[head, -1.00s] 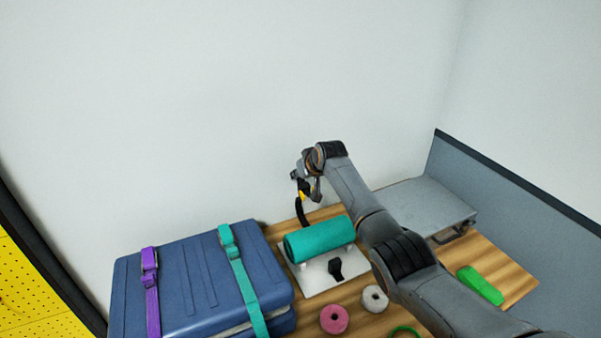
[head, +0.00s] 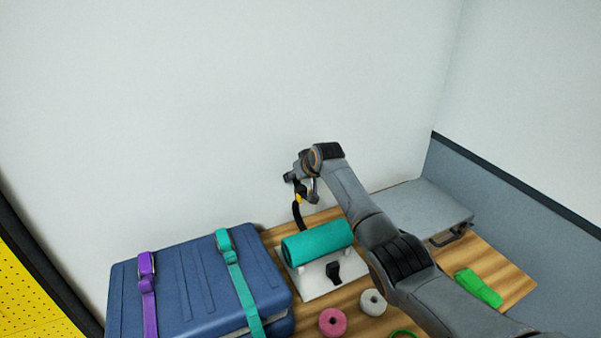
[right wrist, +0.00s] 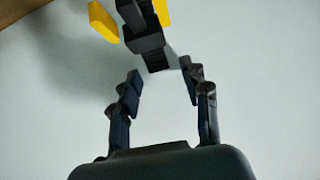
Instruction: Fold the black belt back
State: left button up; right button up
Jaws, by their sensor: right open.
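The black belt (head: 297,214) stands up behind a teal roll (head: 318,241) on a white plate (head: 312,290). Its upper end has a yellow part (head: 298,197). A black buckle-like piece (head: 333,272) sits on the plate in front of the roll. My right gripper (head: 302,188) is at the belt's upper end. In the right wrist view my right gripper (right wrist: 162,80) is open and empty between its fingers. The black belt end (right wrist: 151,48) lies just beyond the fingertips, with a yellow tab (right wrist: 103,21) beside it. My left gripper is not in view.
A blue suitcase (head: 195,290) with purple and teal straps stands at the left. Pink (head: 332,322) and white (head: 373,302) rolls, a green block (head: 478,288) and a grey case (head: 425,207) share the wooden table. The wall is close behind the belt.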

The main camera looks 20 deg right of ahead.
jog(key=v, duration=1.2)
dwell(0.3)
